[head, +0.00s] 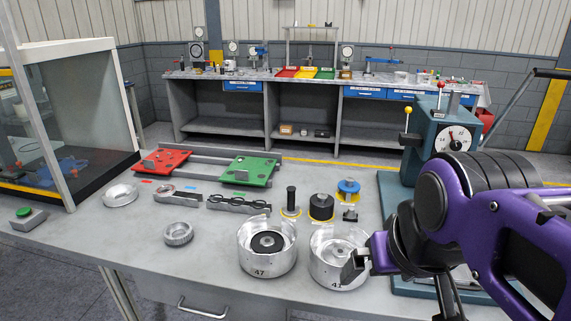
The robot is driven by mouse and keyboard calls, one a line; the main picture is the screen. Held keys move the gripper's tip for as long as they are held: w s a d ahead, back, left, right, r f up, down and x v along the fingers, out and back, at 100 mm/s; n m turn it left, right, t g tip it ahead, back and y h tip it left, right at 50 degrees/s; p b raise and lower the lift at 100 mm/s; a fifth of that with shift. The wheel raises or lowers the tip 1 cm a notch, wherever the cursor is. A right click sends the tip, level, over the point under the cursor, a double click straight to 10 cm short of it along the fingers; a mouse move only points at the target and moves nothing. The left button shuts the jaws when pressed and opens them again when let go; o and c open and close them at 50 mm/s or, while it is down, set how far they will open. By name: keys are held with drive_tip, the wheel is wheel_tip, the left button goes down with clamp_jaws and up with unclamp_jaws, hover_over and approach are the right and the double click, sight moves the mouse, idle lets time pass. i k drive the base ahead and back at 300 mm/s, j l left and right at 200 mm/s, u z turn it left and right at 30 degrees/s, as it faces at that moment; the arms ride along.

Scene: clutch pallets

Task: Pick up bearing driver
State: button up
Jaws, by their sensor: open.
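The bearing driver looks to be the upright black handle on a round base (291,199), standing behind the silver cups near the middle of the table; I cannot be sure of its identity. A squat black cylinder (321,206) stands just to its right. My gripper (400,284) is at the right, in front of and to the right of the driver and apart from it. Its jaws are open, with one dark fingertip over the right side of cup 41 and the other lower right. My purple arm hides part of the table's right side.
Silver cups 47 (266,273) and 41 (325,276) stand at the front; a dark ring part sits in cup 47. A blue-topped part (348,187) stands right of the cylinder. Red (163,160) and green (250,171) pallets lie behind. A gauge press (437,145) stands at right.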

sight(291, 209)
drive_tip(key=l+z, duration=0.1)
drive_tip(key=z, duration=0.85)
drive_tip(key=j+u, duration=0.45)
drive_tip(key=j, duration=0.95)
drive_tip(key=i+l+u, duration=0.1)
drive_tip(key=l, duration=0.2)
drive_tip(key=i+l+u, duration=0.1)
drive_tip(key=l, duration=0.25)
drive_tip(key=j, duration=0.4)
drive_tip(key=k+z, duration=0.05)
